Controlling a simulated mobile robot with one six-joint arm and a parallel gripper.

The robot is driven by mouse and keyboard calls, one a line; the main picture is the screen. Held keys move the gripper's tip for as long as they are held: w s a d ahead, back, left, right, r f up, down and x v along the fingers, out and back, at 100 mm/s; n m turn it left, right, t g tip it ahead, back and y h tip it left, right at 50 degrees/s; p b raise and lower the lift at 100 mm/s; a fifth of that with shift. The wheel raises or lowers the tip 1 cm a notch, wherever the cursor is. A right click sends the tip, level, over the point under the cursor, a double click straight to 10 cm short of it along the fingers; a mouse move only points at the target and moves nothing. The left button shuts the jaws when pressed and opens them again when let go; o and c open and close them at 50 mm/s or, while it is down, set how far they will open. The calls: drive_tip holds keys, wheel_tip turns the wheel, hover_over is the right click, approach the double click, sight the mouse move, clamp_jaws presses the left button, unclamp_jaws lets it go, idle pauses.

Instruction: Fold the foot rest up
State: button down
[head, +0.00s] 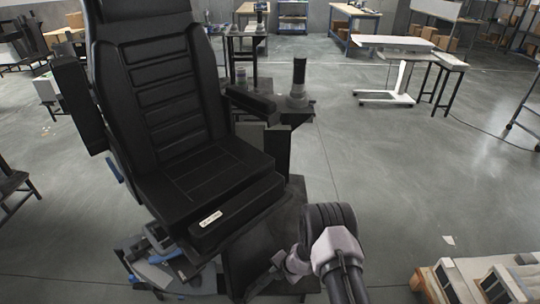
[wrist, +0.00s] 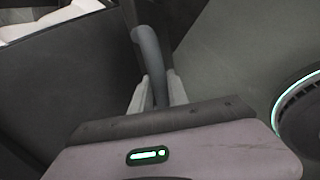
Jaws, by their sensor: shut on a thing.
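A black chair (head: 165,110) stands left of centre in the head view, with a ribbed back and a flat seat. Its foot rest appears to be the dark panel (head: 245,262) in front of and below the seat; its angle is hard to judge. My gripper (head: 273,268) is low beside this panel, its fingers dark and hard to make out there. In the wrist view my gripper (wrist: 157,92) is shut on a grey curved bar (wrist: 149,48), which runs up between the two pale fingers. A dark flat panel (wrist: 75,85) lies left of the bar.
A dark armrest (head: 250,102) and a small stand with a black cylinder (head: 299,78) are behind the seat's right side. Cartons or trays (head: 475,280) lie at the bottom right. Grey floor (head: 400,180) is clear to the right.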

drive_tip(key=shift+w+a+r, duration=0.25)
drive_tip(key=shift+w+a, duration=0.35)
drive_tip(key=shift+w+a+r, duration=0.2)
drive_tip(key=shift+w+a, duration=0.35)
drive_tip(key=shift+w, duration=0.05)
drive_tip(key=shift+w+a+r+b, duration=0.25)
drive_tip(key=shift+w+a+b, duration=0.25)
drive_tip(key=shift+w+a, duration=0.65)
drive_tip(key=shift+w, duration=0.1)
